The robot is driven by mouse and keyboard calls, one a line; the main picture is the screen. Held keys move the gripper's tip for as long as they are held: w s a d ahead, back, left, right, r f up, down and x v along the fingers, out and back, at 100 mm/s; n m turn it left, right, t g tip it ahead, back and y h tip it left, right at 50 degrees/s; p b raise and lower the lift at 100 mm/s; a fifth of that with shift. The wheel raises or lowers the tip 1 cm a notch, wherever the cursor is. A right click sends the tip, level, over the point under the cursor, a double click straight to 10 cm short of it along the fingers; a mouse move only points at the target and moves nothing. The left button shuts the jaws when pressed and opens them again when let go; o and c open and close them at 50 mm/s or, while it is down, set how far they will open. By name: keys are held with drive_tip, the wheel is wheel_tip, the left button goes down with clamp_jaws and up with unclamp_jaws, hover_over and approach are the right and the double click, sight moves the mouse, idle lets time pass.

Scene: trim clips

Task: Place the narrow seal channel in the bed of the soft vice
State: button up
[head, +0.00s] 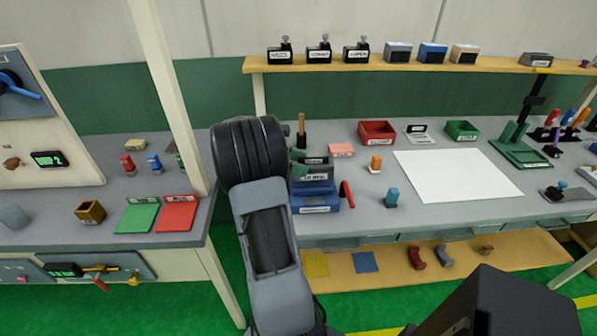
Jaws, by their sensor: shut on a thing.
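My arm rises through the middle of the head view, and its thick black joint stands in front of the bench's left part. My gripper is not visible; it is hidden behind the arm or out of view. A blue block-like fixture (316,203) with white labels and grey-green upper parts stands right beside the arm on the bench; it looks like the soft vice, but its label is too small to read surely. The arm covers its left side, and its bed cannot be made out. I cannot pick out the narrow seal channel.
The bench (360,222) also holds a red handle (347,194), a blue piece (392,197), an orange piece (375,164), a red bin (377,132), a green bin (462,130) and a white sheet (457,175). Green (137,217) and red (177,213) trays lie left.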

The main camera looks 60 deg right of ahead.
drive_tip(key=shift+w+f, duration=0.15)
drive_tip(key=shift+f, duration=1.55)
drive_tip(key=shift+f, duration=0.15)
drive_tip(key=o, duration=1)
drive_tip(key=shift+r, duration=0.2)
drive_tip(key=v, duration=0.7)
drive_tip(key=s+a+m+t+y, duration=0.1)
drive_tip(key=a+m+t+y, duration=0.2)
drive_tip(key=a, duration=1.4)
drive_tip(key=s+a+m+t+y, duration=0.1)
drive_tip(key=a+m+t+y, duration=0.3)
drive_tip(key=a+t, duration=0.7)
drive_tip(key=a+y, duration=0.1)
drive_tip(key=a, duration=0.6)
drive_tip(key=shift+s, duration=0.25)
